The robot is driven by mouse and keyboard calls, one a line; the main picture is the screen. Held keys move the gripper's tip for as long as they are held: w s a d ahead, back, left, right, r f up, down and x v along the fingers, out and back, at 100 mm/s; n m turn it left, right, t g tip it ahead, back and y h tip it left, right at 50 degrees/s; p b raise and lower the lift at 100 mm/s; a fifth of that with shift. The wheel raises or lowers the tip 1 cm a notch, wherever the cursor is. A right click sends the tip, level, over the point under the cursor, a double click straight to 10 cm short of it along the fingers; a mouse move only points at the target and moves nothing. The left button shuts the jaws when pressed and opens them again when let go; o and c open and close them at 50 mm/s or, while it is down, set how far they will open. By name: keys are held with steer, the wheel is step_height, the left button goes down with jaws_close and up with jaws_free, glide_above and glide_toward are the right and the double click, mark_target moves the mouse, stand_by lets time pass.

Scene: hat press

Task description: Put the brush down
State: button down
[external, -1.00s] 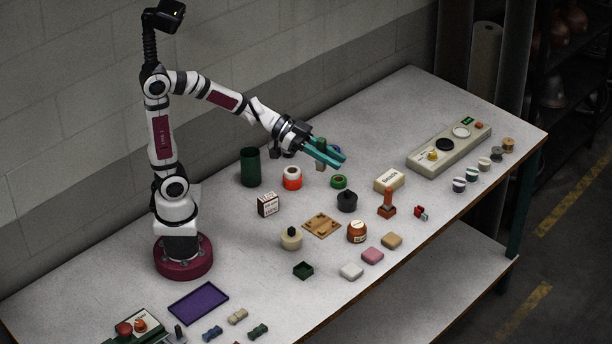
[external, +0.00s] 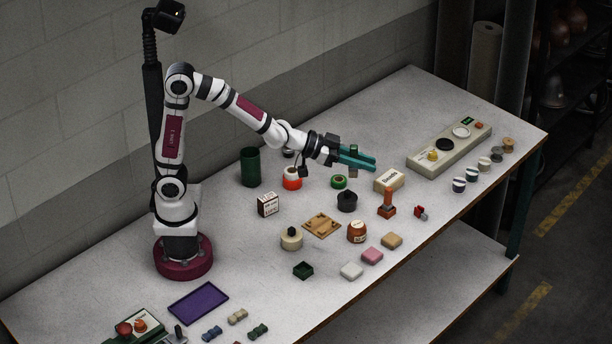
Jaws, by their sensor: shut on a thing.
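The dark green top of the brush shows just above the fingers. Its lower part is mostly hidden by the fingers, so I cannot tell how far it is from the table.
A green ring (external: 339,182), a black pot (external: 347,202) and an orange stamp-like thing (external: 387,203) stand below the gripper in the picture. A long control panel (external: 425,163) lies to the right. Bare table lies between the ring and the panel, behind the cream box.

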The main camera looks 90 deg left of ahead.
steer(key=a+f+n+y, duration=0.2)
steer(key=a+f+y, duration=0.1)
steer(key=f, duration=0.2)
steer(key=n+g+y, duration=0.4)
steer(key=n+y, duration=0.4)
glide_above(322, 201)
step_height(322, 201, down, 20)
steer(key=shift+d+f, duration=0.15)
steer(key=shift+f, duration=0.1)
step_height(322, 201, down, 3)
steer(key=shift+f, duration=0.5)
